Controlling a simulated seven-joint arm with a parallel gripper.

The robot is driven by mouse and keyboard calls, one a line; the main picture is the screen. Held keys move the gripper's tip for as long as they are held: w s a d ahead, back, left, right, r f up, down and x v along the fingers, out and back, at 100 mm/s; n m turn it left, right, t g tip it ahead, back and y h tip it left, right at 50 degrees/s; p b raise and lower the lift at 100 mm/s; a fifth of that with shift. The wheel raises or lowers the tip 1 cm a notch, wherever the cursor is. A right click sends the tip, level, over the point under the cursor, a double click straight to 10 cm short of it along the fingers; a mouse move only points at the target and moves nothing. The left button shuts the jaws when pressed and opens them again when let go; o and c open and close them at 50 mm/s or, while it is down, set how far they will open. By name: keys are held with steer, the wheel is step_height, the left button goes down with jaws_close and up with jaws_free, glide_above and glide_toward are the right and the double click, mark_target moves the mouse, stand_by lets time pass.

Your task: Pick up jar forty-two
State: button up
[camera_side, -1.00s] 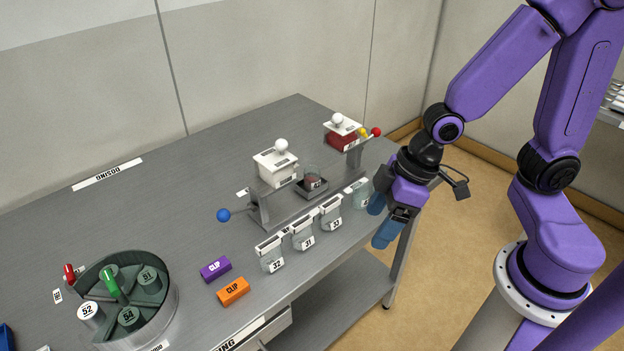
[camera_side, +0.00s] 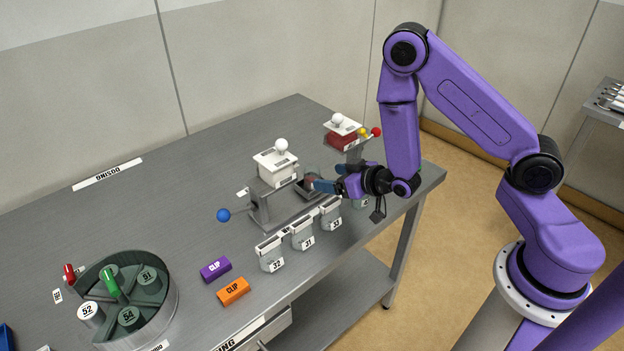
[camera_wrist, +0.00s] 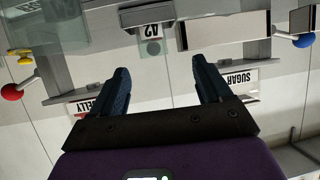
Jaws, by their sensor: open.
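Jar forty-two (camera_wrist: 153,48) is a small clear jar with a "42" label. In the wrist view it stands at the top middle, ahead of and between my fingers. In the side view the jar (camera_side: 311,175) is partly hidden behind my blue fingers, at the dark tray beside the white dispenser. My gripper (camera_side: 319,185) is low and roughly level, pointing left towards the jar. In the wrist view my gripper (camera_wrist: 160,67) is open, with nothing between its fingers and a gap to the jar.
The white dispenser (camera_side: 276,166) and red dispenser (camera_side: 341,140) flank the jar. Jars 32 (camera_side: 271,258), 31 (camera_side: 302,238) and 33 (camera_side: 331,217) hang along the front edge. A round carousel (camera_side: 165,310) and purple (camera_side: 215,269) and orange (camera_side: 233,291) clips are at left.

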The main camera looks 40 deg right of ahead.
mark_target(316, 172)
steer(key=shift+d+x, duration=0.15)
steer(key=shift+x, duration=1.1)
steer(key=shift+d+x, duration=0.2)
steer(key=shift+x, duration=1.1)
steer(key=shift+d+x, duration=0.15)
steer(key=shift+x, duration=1.1)
steer(key=shift+w+r, duration=0.1)
steer(key=shift+r, duration=0.05)
steer(key=c, duration=1.1)
